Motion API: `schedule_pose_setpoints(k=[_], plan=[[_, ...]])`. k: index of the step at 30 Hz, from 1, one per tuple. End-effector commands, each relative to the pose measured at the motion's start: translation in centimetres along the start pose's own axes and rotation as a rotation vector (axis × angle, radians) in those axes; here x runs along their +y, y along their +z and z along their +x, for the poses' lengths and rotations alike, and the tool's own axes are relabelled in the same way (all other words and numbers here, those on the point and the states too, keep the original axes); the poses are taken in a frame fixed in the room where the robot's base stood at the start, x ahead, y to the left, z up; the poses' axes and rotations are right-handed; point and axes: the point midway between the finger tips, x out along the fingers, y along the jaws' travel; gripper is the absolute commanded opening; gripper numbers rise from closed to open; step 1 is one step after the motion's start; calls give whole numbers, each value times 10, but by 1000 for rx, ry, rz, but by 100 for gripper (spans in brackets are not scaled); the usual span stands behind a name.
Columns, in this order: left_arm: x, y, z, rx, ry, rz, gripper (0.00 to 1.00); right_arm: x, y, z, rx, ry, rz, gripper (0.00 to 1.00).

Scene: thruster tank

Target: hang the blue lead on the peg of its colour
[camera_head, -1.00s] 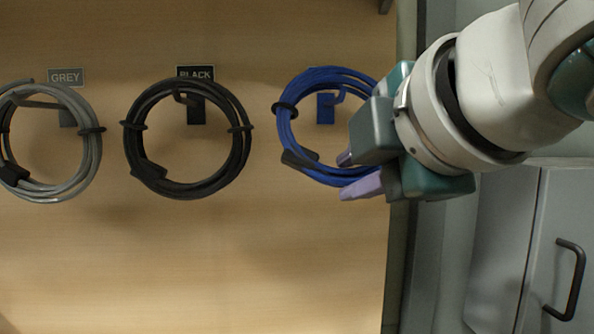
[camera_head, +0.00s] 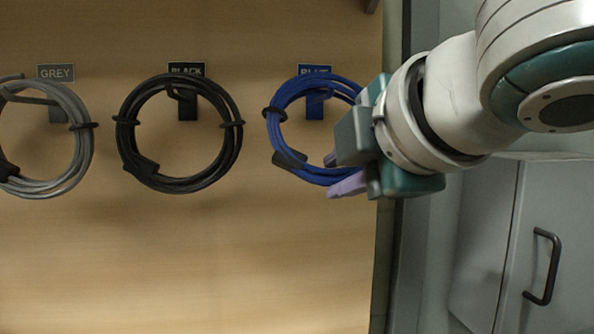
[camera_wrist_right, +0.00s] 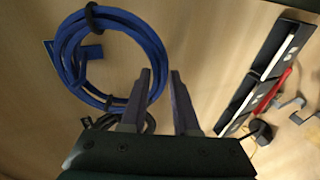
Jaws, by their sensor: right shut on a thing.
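The blue lead (camera_head: 276,133) is a coil with black ties, in front of the board at the right end of the row. It also shows in the right wrist view (camera_wrist_right: 66,62). The blue peg (camera_head: 314,109) shows inside the ring, under the BLUE label (camera_head: 314,69), whose lower part the coil covers. The coil's top crosses close to the peg's hook; I cannot tell if it rests on it. My right gripper (camera_head: 338,172) is shut on the coil's lower right, with its purple fingertips at the strands. My left gripper is out of view.
A black coil (camera_head: 125,130) hangs on the black peg (camera_head: 187,108), and a grey coil (camera_head: 75,160) hangs farther left. A grey cabinet with a dark handle (camera_head: 545,268) stands at the right. The board below the coils is clear.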

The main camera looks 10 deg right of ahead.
Motion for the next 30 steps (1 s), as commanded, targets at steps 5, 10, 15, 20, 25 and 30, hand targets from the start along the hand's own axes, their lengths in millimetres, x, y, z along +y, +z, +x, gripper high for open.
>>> schedule_pose_setpoints(k=[5,10,15,20,25,30], plan=[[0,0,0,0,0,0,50,0,0,0,-1,0,0,47],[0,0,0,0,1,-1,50,0,0,0,0,0,0,64],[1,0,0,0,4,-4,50,-1,0,0,-1,-3,0,64],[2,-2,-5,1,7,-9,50,1,0,-6,0,-3,-1,64],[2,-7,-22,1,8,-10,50,4,-1,-34,2,-4,-1,64],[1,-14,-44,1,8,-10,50,5,-1,-78,4,-4,0,64]])
